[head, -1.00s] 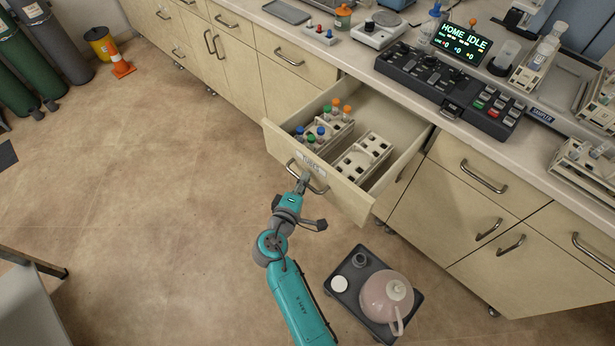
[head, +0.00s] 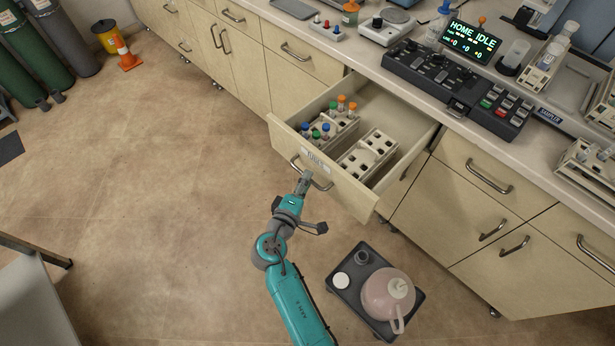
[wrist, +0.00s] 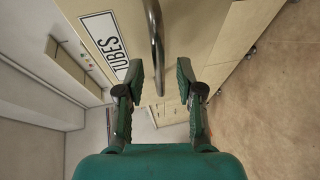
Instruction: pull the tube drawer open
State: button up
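The tube drawer (head: 349,194) stands pulled out from the cabinet row, with its inside exposed. Its front carries a TUBES label (wrist: 106,46) and a curved metal handle (head: 324,187). In the wrist view the handle (wrist: 156,45) lies along the gap between my fingertips, with space on both sides. My gripper (head: 304,180) is at the drawer front in the head view. In the wrist view my gripper (wrist: 158,70) is open, its two fingers apart and not closed on the handle. Whether the handle is still between the fingers or just beyond them is hard to tell.
Inside the drawer are a rack of capped tubes (head: 330,124) and a rack with empty holes (head: 367,155). A dark cart (head: 343,292) with a pink jug (head: 388,294) stands right of my arm.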

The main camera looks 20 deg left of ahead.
jog(key=s+r, duration=0.1)
jog(key=s, duration=0.8)
jog(key=shift+s+d+r, duration=0.25)
jog(key=shift+s+r, duration=0.1)
jog(key=s+d+f+m+g, duration=0.1)
jog(key=d+f, duration=0.3)
jog(key=d, duration=0.2)
jog(key=d+f+g, duration=0.1)
jog(key=d+f, duration=0.2)
jog(key=d, duration=0.4)
jog(key=s+d+f+m+g+y, duration=0.2)
jog(key=s+d+f+m, duration=0.15)
jog(key=s+d, duration=0.75)
jog(key=s+d+r+m+t+h, duration=0.1)
jog(key=s+d+r+m, duration=0.5)
jog(key=r, duration=0.4)
jog(key=s+d+r+m+t+h, duration=0.1)
jog(key=s+d+r+m, duration=0.6)
jog(key=s+r, duration=0.2)
jog(key=shift+s+d+r+t+h, duration=0.35)
jog(key=shift+r+t+h, duration=0.05)
jog(key=shift+r, duration=0.05)
